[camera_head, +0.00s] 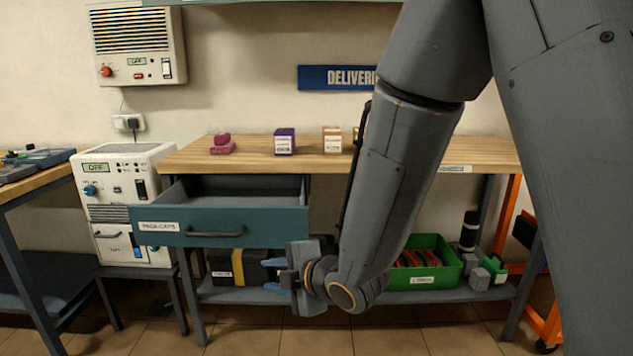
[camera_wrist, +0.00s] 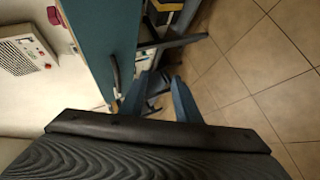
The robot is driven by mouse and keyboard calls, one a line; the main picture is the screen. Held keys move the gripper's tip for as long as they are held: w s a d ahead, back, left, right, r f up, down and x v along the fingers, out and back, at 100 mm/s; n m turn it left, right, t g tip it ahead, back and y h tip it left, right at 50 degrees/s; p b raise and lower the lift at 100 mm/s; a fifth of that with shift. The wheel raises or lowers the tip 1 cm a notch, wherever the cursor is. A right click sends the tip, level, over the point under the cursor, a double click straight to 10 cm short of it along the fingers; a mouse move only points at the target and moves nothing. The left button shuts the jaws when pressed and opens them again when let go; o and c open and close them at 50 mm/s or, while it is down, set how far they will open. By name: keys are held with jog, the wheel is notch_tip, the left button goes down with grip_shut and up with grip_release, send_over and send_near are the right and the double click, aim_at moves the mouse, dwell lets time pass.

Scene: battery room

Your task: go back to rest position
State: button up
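My gripper (camera_head: 277,280) is low in front of the workbench, just below the right end of the drawer front. In the wrist view its two blue fingers (camera_wrist: 158,92) stand apart with nothing held between them. My arm reaches down from the upper right, across the bench. The teal drawer (camera_head: 218,222) under the bench top is pulled open, and what shows of its inside looks empty. In the wrist view the drawer front (camera_wrist: 98,35) and its dark handle (camera_wrist: 115,75) are close beside my fingers, apart from them.
The wooden bench top (camera_head: 250,158) bears a pink object (camera_head: 222,145), a purple box (camera_head: 285,142) and a tan box (camera_head: 332,140). A green bin (camera_head: 430,270) and a black case (camera_head: 235,268) sit on the lower shelf. A white power unit (camera_head: 122,190) stands left. Tiled floor is clear in front.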

jog(key=s+d+r+m+g+h, duration=0.1)
jog(key=s+d+m+g+h, duration=0.15)
jog(key=d+m, duration=0.4)
jog(key=s+d+m+g+h, duration=0.1)
jog(key=s+d+m+h, duration=0.35)
jog(key=d, duration=0.35)
jog(key=s+d+r+m+g, duration=0.25)
jog(key=s+m, duration=0.25)
jog(key=s, duration=0.3)
jog(key=s+d+r+m+g, duration=0.25)
jog(key=s+m, duration=0.25)
jog(key=s, duration=0.3)
jog(key=d+r+m+h+p, duration=0.1)
jog(key=d+r+p, duration=0.8)
jog(key=p, duration=0.9)
jog(key=shift+w+m, duration=0.15)
jog(key=shift+m, duration=0.65)
